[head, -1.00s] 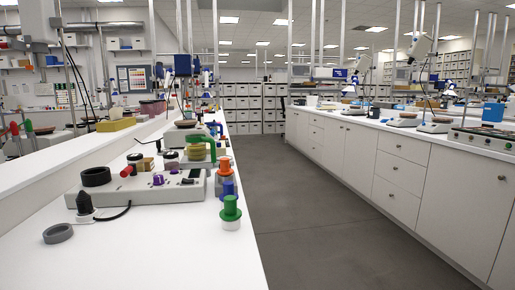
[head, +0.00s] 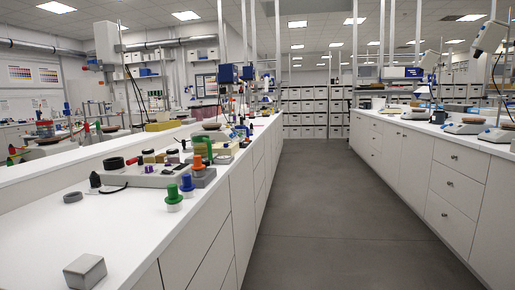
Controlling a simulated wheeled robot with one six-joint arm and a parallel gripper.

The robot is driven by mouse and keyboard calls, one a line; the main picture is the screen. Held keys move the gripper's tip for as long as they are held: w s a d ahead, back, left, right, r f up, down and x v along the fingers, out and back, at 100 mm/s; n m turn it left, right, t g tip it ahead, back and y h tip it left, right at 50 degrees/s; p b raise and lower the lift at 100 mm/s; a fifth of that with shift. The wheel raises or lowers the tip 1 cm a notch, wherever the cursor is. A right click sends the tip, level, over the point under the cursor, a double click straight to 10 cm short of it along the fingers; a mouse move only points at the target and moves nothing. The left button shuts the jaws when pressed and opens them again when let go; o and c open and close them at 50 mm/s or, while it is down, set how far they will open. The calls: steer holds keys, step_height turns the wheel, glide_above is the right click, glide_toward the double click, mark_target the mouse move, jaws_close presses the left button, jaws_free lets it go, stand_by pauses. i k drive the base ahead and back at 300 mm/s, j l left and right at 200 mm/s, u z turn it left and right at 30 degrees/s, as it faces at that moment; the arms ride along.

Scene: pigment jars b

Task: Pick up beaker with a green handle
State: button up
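The beaker with a green handle (head: 208,146) stands on the left white bench, behind the orange-topped and blue-topped jars. Its green handle shows on its right side and top; its body holds something yellowish and is small in the view. Nearer things partly hide its base. My gripper does not show in the head view, and the beaker stands well ahead, left of the middle of the picture.
On the left bench (head: 110,235) are a grey power strip (head: 150,180), jars with green (head: 173,192), blue (head: 187,182) and orange (head: 198,163) tops, a dark ring (head: 73,197) and a metal block (head: 85,271). The grey floor aisle (head: 310,215) is clear. Cabinets (head: 455,180) line the right.

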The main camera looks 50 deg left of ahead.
mark_target(202, 144)
steer(key=i+l+u, duration=0.15)
steer(key=i, duration=0.3)
steer(key=i+l+u, duration=0.1)
steer(key=i+l, duration=0.3)
steer(key=i+j+u, duration=0.15)
steer(key=i+u, duration=0.7)
steer(key=i+l+u, duration=0.25)
steer(key=i+u, duration=0.85)
steer(key=u, duration=0.15)
steer(key=i+l+u, duration=0.1)
steer(key=i+u, duration=0.2)
steer(key=u, duration=0.15)
steer(key=i+l+u, duration=0.25)
steer(key=u, duration=0.15)
